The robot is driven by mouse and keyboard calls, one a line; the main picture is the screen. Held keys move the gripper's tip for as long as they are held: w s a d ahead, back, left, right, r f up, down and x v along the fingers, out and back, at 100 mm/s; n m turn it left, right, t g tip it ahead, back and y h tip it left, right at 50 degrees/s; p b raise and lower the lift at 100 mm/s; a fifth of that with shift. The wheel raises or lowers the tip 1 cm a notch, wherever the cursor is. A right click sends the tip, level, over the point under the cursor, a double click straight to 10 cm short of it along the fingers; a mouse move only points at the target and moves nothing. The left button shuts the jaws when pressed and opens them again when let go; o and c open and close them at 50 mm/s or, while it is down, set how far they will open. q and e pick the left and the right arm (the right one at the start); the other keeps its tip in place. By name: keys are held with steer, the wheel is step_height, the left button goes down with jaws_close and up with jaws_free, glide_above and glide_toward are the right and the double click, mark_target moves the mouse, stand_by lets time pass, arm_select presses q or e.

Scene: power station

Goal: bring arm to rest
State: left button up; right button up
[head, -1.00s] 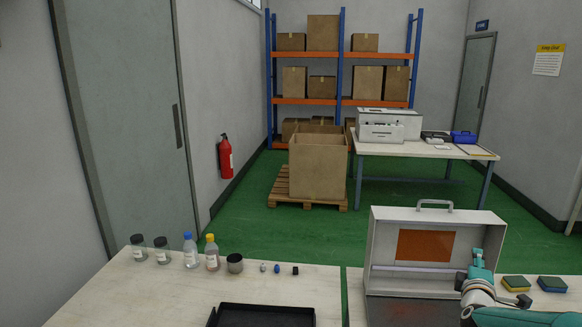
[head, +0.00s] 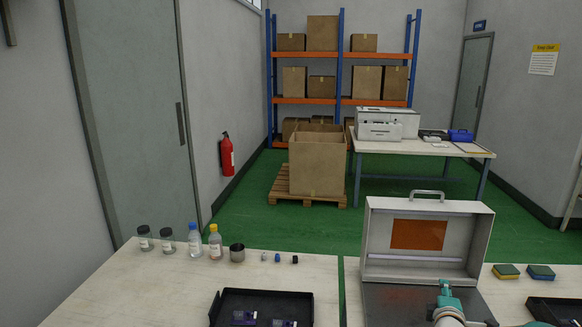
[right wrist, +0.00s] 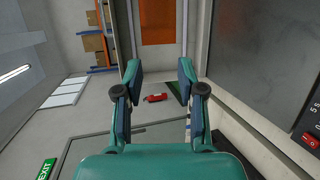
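My right gripper (head: 446,288) shows low in the head view, in front of the open grey metal case (head: 478,240) on the near worktable. In the right wrist view its two teal fingers (right wrist: 160,72) stand well apart, with nothing between them. The case's orange panel (right wrist: 163,22) shows beyond the fingertips, apart from them. My right arm runs out of the bottom of the head view. My left gripper is in neither current view.
The near worktable (head: 130,290) carries glass bottles (head: 194,241), a dark cup (head: 237,253), small pieces, a black tray (head: 225,300) with purple-based items, and sponges (head: 506,271). A second dark tray (head: 555,308) lies at right. Bare tabletop lies left of the black tray.

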steer(key=s+a+f+m+g+y, duration=0.1)
steer(key=s+a+f+g+y, duration=0.2)
steer(key=s+a+f, duration=0.75)
steer(key=s+a+f+m+g+y, duration=0.1)
steer(key=s+a+f+g+y, duration=0.2)
steer(key=s+a+f, duration=0.7)
steer(key=s+a+f+m+g+y, duration=0.2)
steer(key=s+a+f+m+g, duration=0.1)
steer(key=s+m, duration=0.4)
steer(key=s+a+f+m+g+y, duration=0.1)
steer(key=s+a+f+m+g, duration=0.3)
steer(key=s+m, duration=0.3)
steer(key=s+b, duration=0.1)
steer(key=s, duration=0.3)
steer(key=shift+f+y, duration=0.35)
steer(key=shift+y, duration=0.05)
steer(key=shift+w+d, duration=0.1)
